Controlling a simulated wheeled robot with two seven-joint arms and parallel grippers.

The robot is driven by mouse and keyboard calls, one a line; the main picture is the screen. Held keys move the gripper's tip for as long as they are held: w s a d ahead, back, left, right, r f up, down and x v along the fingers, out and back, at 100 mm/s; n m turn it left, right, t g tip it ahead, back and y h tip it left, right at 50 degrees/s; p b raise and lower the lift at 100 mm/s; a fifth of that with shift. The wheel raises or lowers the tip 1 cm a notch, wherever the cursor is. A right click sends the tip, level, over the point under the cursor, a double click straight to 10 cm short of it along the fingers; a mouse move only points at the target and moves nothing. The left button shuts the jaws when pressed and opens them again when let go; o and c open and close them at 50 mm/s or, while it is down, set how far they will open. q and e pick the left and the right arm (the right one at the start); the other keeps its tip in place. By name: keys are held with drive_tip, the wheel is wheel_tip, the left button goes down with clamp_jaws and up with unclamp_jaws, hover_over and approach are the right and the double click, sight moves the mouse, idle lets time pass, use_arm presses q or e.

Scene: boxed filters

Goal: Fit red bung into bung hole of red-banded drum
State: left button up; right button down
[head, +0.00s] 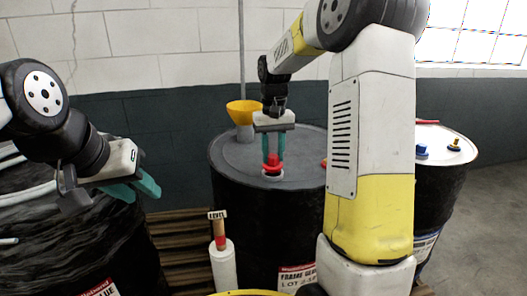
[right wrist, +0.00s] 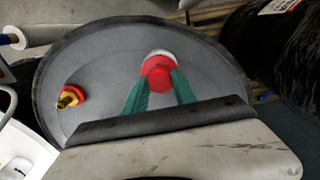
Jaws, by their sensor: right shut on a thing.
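The red bung (head: 271,162) is between the teal fingertips of my right gripper (head: 271,156), which is shut on it. The gripper points down over the grey top of a black drum (head: 232,157). A pale ring around the bung hole (head: 272,177) shows just under the bung. In the right wrist view the bung (right wrist: 157,73) covers most of the pale ring (right wrist: 160,53). I cannot tell whether the bung is in the hole or just above it. No red band shows clearly on this drum. My left gripper (head: 142,190) is open and empty at the left.
A yellow funnel (head: 243,111) stands on the drum's back left. A red and brass fitting (right wrist: 71,97) sits on the same lid. A white-topped drum (head: 445,135) with a blue bung (head: 421,151) stands right. A level stick (head: 219,232) stands in front. A wrapped drum (head: 60,225) is left.

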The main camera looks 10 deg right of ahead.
sight(273, 156)
drive_tip(key=shift+f, duration=1.1)
drive_tip(key=c, duration=0.9)
unclamp_jaws()
drive_tip(key=shift+c, duration=0.2)
wheel_tip(273, 156, up, 7)
drive_tip(key=shift+f, duration=0.1)
drive_tip(key=shift+r, duration=0.45)
